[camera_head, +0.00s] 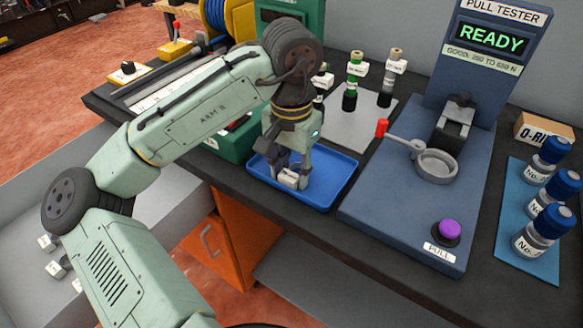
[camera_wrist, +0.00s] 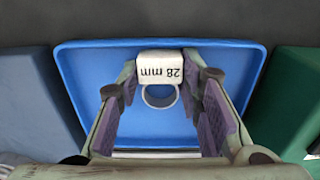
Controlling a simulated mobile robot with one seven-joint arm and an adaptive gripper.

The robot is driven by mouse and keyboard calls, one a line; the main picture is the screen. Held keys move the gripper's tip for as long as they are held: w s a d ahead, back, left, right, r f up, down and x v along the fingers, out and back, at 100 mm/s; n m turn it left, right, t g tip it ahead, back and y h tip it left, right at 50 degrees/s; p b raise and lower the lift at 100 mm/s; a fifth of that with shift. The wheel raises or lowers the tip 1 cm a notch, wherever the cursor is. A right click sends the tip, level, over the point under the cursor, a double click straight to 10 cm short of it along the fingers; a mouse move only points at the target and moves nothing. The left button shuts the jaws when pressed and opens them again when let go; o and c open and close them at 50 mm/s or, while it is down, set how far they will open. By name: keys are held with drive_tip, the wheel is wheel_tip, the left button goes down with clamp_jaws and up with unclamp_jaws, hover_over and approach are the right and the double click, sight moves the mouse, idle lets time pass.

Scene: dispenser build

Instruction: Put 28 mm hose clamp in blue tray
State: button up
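The 28 mm hose clamp (camera_wrist: 160,66) has a white block with "28 mm" printed on it, upside down in the wrist view, and a grey metal ring. My gripper (camera_wrist: 160,72) has its two purple-padded fingers against the sides of the block and looks shut on it. The blue tray (camera_wrist: 84,62) lies beneath. In the head view my gripper (camera_head: 290,172) is over the left part of the blue tray (camera_head: 325,199), with the clamp (camera_head: 289,180) low between its fingers. I cannot tell whether the clamp touches the tray floor.
A blue pull tester (camera_head: 380,215) reading READY stands right of the tray. A green box (camera_head: 232,146) is close on its left. Several bottles with blue caps stand on a blue mat (camera_head: 512,245) at the far right. A grey plate (camera_head: 352,132) with capped bottles lies behind.

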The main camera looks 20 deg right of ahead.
sight(293, 173)
drive_tip(key=o, duration=0.4)
drive_tip(key=shift+c, duration=0.2)
wheel_tip(293, 173, up, 12)
drive_tip(key=shift+r, duration=0.25)
drive_tip(key=shift+d, duration=0.1)
idle(0.6)
